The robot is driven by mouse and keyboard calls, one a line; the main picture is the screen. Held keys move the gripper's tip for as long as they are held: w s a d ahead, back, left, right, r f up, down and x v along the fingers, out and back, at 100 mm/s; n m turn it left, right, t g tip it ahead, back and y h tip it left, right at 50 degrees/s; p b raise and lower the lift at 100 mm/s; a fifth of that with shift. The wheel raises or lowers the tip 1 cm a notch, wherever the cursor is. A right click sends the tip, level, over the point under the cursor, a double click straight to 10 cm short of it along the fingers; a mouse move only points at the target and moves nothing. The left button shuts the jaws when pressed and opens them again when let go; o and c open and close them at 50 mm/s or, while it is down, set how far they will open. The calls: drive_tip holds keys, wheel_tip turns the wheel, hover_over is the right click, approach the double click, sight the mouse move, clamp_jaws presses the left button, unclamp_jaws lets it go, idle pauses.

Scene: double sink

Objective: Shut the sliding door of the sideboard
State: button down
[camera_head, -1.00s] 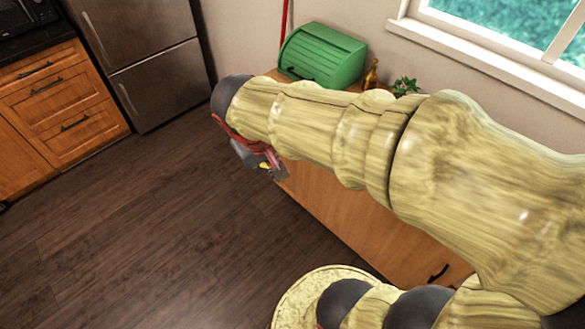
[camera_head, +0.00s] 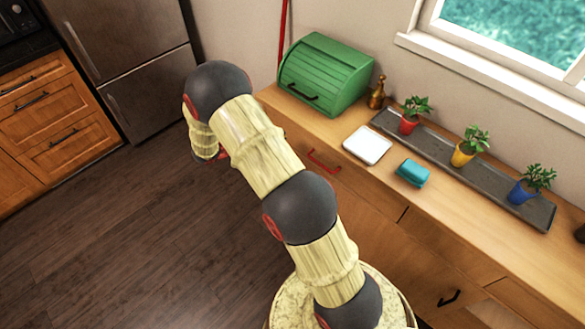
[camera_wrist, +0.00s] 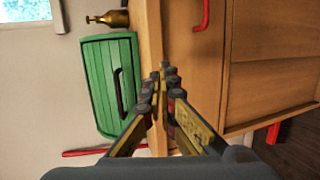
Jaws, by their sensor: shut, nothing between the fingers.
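The wooden sideboard (camera_head: 350,200) runs along the wall on the right in the head view. A red handle (camera_head: 324,163) sits on the left of its front, and a black handle (camera_head: 449,298) sits lower right. In the wrist view the sideboard front (camera_wrist: 185,60) shows the red handle (camera_wrist: 203,14), with a recessed wooden panel (camera_wrist: 275,60) beside it. Whether that panel is the sliding door or how far the door stands open, I cannot tell. My gripper (camera_wrist: 164,84) is shut and empty, near the sideboard's left end; its fingers are largely hidden in the head view.
On the sideboard stand a green bread box (camera_head: 326,72), a white dish (camera_head: 367,145), a teal sponge (camera_head: 412,173) and several potted plants on a dark tray (camera_head: 388,125). A red bar (camera_wrist: 273,132) juts out low. Dark floor (camera_head: 130,240) is free to the left.

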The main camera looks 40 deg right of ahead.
wheel_tip(320, 180, down, 31)
drive_tip(key=w+n+t+h+p, duration=0.2)
drive_tip(key=n+t, duration=0.4)
drive_tip(key=t, duration=0.3)
drive_tip(key=d+b, duration=0.3)
drive_tip(key=d, duration=0.6)
drive_tip(key=shift+w+r, duration=0.1)
